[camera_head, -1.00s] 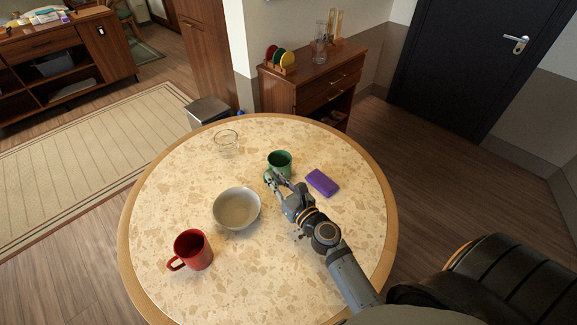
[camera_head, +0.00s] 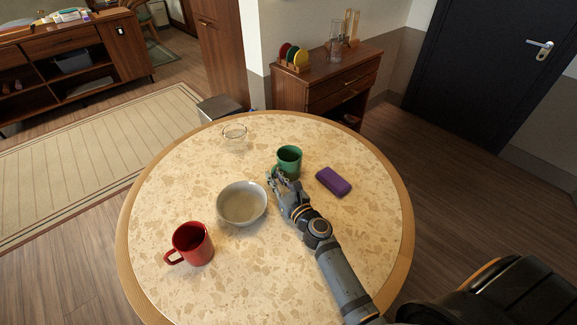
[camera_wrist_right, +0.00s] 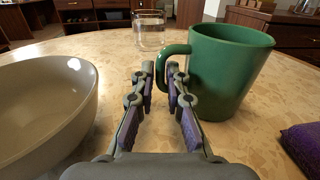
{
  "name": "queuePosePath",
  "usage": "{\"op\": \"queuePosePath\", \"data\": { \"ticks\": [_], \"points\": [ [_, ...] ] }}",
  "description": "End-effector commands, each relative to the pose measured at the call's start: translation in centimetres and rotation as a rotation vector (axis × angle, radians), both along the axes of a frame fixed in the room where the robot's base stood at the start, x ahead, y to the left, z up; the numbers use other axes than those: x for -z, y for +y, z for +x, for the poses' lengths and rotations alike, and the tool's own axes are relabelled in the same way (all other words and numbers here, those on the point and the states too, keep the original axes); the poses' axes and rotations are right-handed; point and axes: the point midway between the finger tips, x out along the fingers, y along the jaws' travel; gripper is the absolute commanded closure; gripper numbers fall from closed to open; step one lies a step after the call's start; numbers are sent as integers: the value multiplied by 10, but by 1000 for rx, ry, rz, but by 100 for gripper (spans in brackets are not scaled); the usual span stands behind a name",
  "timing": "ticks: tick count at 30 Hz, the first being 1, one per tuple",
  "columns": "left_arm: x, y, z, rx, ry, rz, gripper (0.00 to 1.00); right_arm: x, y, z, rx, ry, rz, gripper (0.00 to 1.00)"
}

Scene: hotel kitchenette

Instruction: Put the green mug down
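The green mug (camera_head: 289,160) is upright at the table's middle right, behind my right gripper (camera_head: 277,179). In the right wrist view the mug (camera_wrist_right: 228,75) is large, with its handle on the left. The fingertips of the right gripper (camera_wrist_right: 160,72) are close together on the handle, one on each side. The mug's base is at or very near the tabletop; I cannot see a clear gap. My left gripper is not in view.
A grey bowl (camera_head: 242,204) is left of the gripper, a purple case (camera_head: 333,181) to the right. A red mug (camera_head: 192,244) stands front left and a clear glass (camera_head: 235,136) at the back of the round table (camera_head: 345,235). The tabletop's right front is free.

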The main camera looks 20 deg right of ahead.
Motion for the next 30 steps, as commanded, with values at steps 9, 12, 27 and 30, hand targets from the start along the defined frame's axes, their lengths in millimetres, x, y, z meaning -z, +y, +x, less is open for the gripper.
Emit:
{"op": "queuePosePath", "data": {
  "ticks": [9,12,27,30],
  "points": [
    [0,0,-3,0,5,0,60,1,3,14,0,1,0,87],
    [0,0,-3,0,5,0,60,1,3,14,0,1,0,95],
    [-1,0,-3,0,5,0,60,0,2,14,0,0,-1,100],
    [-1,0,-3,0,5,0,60,-1,2,14,0,0,-1,100]
  ]
}}
